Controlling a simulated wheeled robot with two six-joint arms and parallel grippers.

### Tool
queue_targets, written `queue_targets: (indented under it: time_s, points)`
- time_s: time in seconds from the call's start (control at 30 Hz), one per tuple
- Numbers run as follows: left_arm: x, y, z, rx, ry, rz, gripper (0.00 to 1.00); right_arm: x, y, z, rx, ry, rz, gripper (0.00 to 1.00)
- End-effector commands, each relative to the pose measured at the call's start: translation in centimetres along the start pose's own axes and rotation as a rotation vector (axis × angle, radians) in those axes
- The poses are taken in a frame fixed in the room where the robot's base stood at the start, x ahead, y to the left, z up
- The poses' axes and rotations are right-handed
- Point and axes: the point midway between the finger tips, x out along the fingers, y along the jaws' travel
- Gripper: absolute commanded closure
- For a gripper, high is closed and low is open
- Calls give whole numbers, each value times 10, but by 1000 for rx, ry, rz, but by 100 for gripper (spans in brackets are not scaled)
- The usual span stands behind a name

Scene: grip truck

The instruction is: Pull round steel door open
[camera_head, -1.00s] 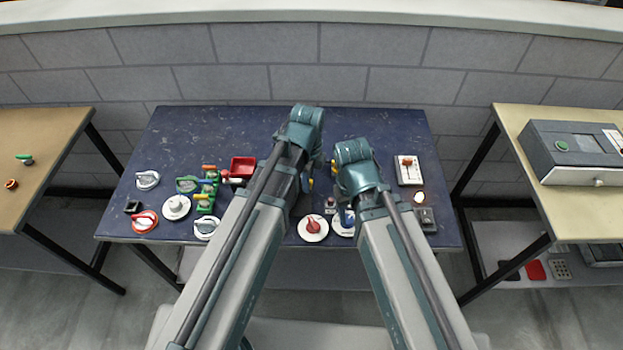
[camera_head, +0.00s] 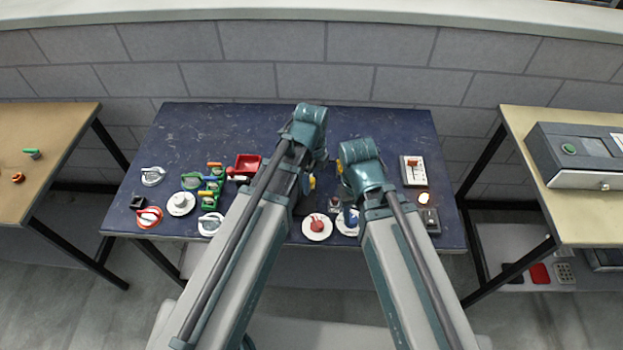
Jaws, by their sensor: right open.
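I cannot make out a round steel door for certain. A pale round disc with a raised knob (camera_head: 181,203) lies on the left part of the dark blue table (camera_head: 210,125). My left gripper (camera_head: 309,183) is mostly hidden behind its own wrist over the middle of the table; only a small yellow part shows, and its jaws cannot be seen. My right gripper (camera_head: 341,168) is just right of it, largely covered by its arm, and open. I see nothing held in it.
A red-handled disc (camera_head: 317,226) lies near the front edge between my arms. Green valve pieces (camera_head: 211,184), a red tray (camera_head: 248,164) and a switch plate (camera_head: 413,170) are also on the table. A grey box (camera_head: 577,153) stands on the right table. The back left is clear.

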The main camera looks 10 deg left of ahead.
Motion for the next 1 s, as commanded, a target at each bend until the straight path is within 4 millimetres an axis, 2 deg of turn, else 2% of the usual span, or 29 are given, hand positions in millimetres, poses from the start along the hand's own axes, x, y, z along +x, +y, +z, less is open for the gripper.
queue_targets:
  time_s: [0.27, 0.47, 0.67, 1.0]
  points:
    - [-1, 0, 0, 0, 0, 0, 44, -1, 0, 0, 0, 0, 0, 50]
    - [-9, 0, 0, 0, 0, -1, 44, -9, 1, 0, 0, 0, 0, 50]
    - [-30, 0, 0, 0, 0, 0, 44, -29, 3, 2, 0, 0, 0, 50]
    - [-81, 0, 0, 0, 0, 0, 44, -80, 8, 5, -1, 0, 0, 50]
